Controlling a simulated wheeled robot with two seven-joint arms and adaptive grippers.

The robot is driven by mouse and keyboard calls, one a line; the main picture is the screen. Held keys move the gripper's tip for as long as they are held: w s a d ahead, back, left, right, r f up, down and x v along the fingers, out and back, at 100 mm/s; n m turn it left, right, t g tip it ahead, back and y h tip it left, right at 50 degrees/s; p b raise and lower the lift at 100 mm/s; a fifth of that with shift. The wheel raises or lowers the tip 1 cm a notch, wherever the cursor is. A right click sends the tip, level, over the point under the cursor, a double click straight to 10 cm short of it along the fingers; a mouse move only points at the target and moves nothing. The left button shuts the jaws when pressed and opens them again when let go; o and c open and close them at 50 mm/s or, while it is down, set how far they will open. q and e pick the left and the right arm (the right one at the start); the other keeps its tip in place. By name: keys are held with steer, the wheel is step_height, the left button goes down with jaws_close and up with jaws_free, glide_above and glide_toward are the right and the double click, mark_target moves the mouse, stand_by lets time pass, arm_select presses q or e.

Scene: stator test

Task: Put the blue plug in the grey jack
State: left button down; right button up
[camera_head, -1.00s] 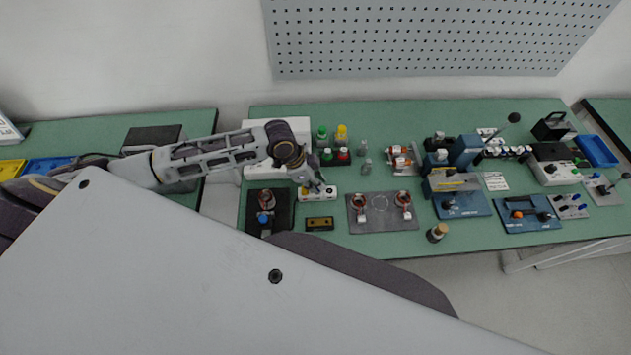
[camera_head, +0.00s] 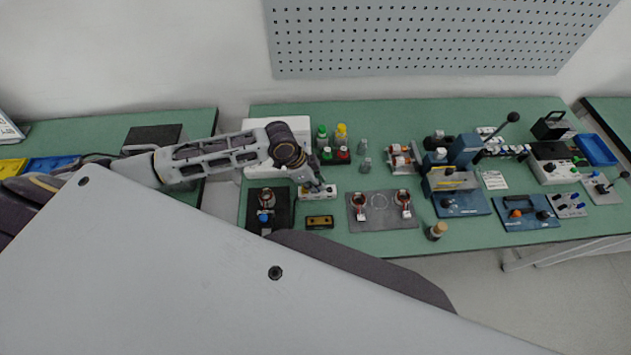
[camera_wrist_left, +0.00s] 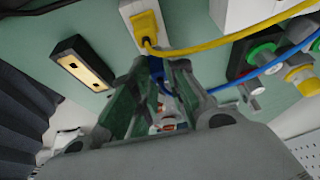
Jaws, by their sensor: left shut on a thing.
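My left gripper (camera_wrist_left: 166,82) is shut on the blue plug (camera_wrist_left: 156,67), which shows between the fingertips in the left wrist view. The plug is at the near end of a white block (camera_wrist_left: 133,10), close to a yellow plug (camera_wrist_left: 147,27) seated in it. I cannot tell whether the blue plug is inside a jack or just above one. The grey jack is not clearly visible; fingers and plug cover that end of the block. In the head view the left gripper (camera_head: 315,184) is over the white block (camera_head: 331,191). My right gripper is not in view.
A yellow cable (camera_wrist_left: 225,42) and a blue cable (camera_wrist_left: 270,67) run right past the gripper. A black-framed block (camera_wrist_left: 82,64) lies to the left. Colored terminals (camera_wrist_left: 262,57) stand to the right. A grey plate with coils (camera_head: 381,215) lies right of the gripper.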

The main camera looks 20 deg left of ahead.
arm_select(q)
steer(key=shift+f+p, duration=0.55)
stand_by(0.8)
steer(key=c, duration=1.3)
jaws_free()
steer(key=shift+v, duration=6)
